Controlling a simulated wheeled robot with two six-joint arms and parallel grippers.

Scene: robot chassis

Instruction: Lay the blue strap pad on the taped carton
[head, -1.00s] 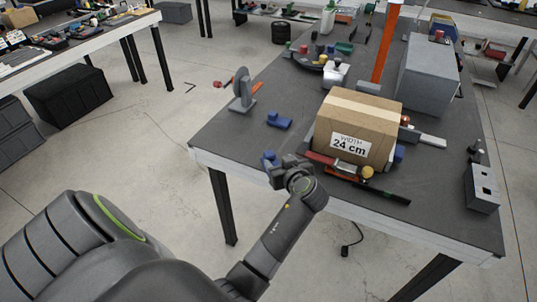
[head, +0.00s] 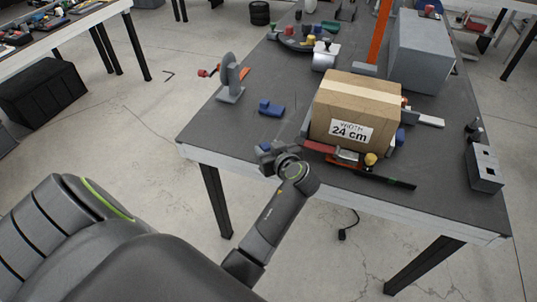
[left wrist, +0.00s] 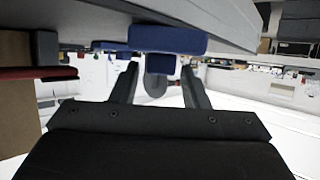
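The taped carton (head: 357,104), brown with pale tape and a "24 cm" label, stands on the dark table. A blue pad with a raised block (head: 270,108) lies left of it. Another blue piece (head: 265,147) shows at the front edge, mostly hidden by my left gripper (head: 272,154). In the left wrist view, which appears upside down, a blue pad (left wrist: 170,39) lies at the table edge just beyond my left fingertips (left wrist: 160,66). The fingers are apart, with its small block appearing between them; contact is unclear. My right gripper is out of view.
A red-and-black bar tool (head: 360,172) lies along the carton's front. A grey disc stand (head: 231,78) stands at the left edge. A large grey box (head: 422,52) and an orange post (head: 382,30) stand behind. A grey block (head: 484,168) sits at right.

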